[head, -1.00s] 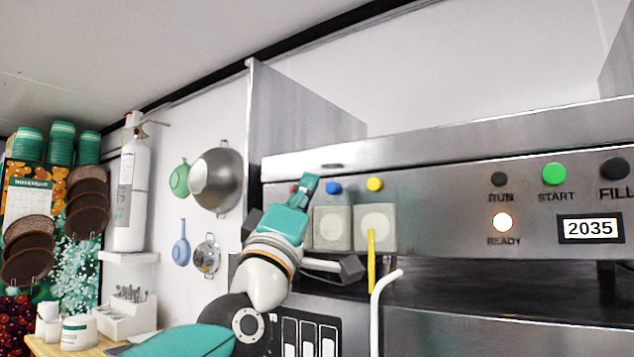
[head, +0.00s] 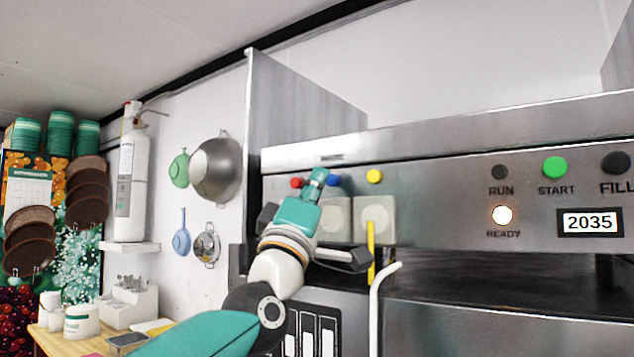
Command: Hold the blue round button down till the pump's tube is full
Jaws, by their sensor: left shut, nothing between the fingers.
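The blue round button (head: 334,181) is on the steel panel, between a red button (head: 296,183) and a yellow button (head: 374,176). My left gripper (head: 319,175) is shut and empty. Its tip is just left of the blue button and overlaps its left edge in the picture; I cannot tell whether they touch. Below the buttons are pale square pump housings (head: 375,220), and a yellow tube (head: 371,250) hangs from the right one. A dark panel with upright white strips (head: 308,335) is lower down, partly behind my arm. My right gripper is not in view.
A white bent pipe (head: 377,305) rises in front of the machine. The panel's right side has a green START button (head: 554,167), a dark FILL button (head: 616,163), a lit READY lamp (head: 502,215) and a display (head: 590,223) reading 2035.

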